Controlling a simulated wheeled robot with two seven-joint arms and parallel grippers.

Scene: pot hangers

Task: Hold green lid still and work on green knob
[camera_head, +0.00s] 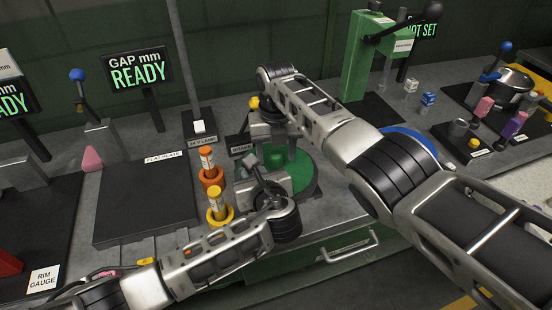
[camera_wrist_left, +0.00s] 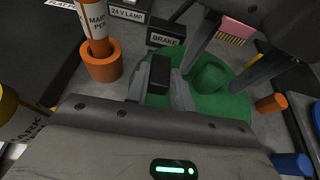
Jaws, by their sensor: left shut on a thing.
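My right arm covers part of the area behind the lid.
Orange (camera_head: 211,175) and yellow (camera_head: 219,214) pen holders stand close left of the lid. The brake label (camera_wrist_left: 166,39) lies behind it. A dark flat plate (camera_head: 145,205) lies further left. A green press (camera_head: 362,55) stands at the back right. A drawer handle (camera_head: 348,246) is in front.

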